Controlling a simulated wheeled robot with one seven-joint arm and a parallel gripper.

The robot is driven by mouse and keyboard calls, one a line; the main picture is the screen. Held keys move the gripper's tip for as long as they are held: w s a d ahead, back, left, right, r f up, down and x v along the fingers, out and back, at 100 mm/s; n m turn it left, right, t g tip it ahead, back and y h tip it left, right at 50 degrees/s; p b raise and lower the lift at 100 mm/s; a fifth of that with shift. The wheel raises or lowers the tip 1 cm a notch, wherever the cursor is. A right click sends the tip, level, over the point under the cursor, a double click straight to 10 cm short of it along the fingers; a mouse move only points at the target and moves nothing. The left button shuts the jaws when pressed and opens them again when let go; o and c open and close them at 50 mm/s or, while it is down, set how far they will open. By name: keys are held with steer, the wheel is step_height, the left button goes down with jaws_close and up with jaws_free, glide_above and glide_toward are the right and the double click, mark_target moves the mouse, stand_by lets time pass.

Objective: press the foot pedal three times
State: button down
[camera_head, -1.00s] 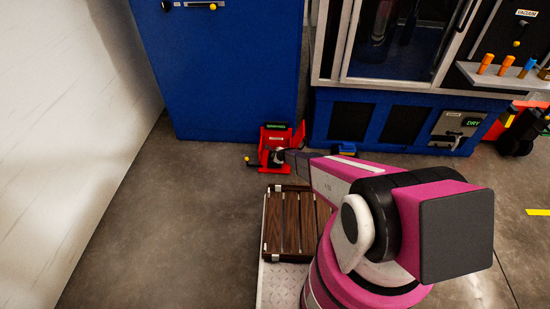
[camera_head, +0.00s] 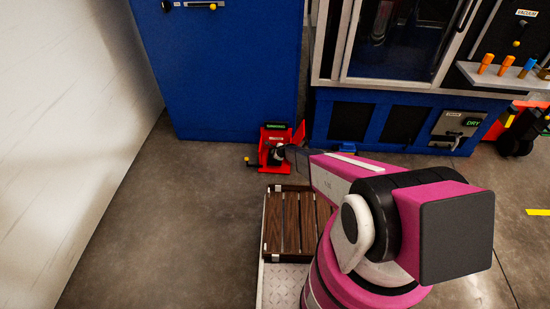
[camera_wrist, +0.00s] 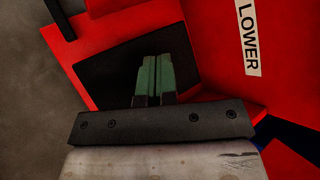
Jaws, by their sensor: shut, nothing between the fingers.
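The red foot pedal unit (camera_head: 268,137) stands on the floor in front of the blue cabinet. In the wrist view its red housing (camera_wrist: 195,22) carries a white label reading "LOWER". A dark pedal plate (camera_wrist: 105,72) lies within the red frame. My gripper (camera_wrist: 152,62) has its green-tipped fingers together and empty, over the dark plate. I cannot tell whether the fingertips touch the plate. In the head view my wrist reaches down at the pedal and hides part of it, and the fingers are hard to make out.
A blue cabinet (camera_head: 230,70) stands behind the pedal. A machine with a glass door (camera_head: 400,40) is to its right. A wooden slatted platform (camera_head: 290,222) lies in front. A white wall (camera_head: 70,130) is at left, with bare floor (camera_head: 180,220) between.

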steer(key=shift+r, duration=2.6)
stand_by(0.9)
step_height(320, 180, up, 4)
steer(key=shift+f, duration=0.2)
stand_by(0.3)
steer(key=shift+f, duration=4.4)
steer(key=shift+f, duration=0.1)
steer(key=shift+f, duration=0.3)
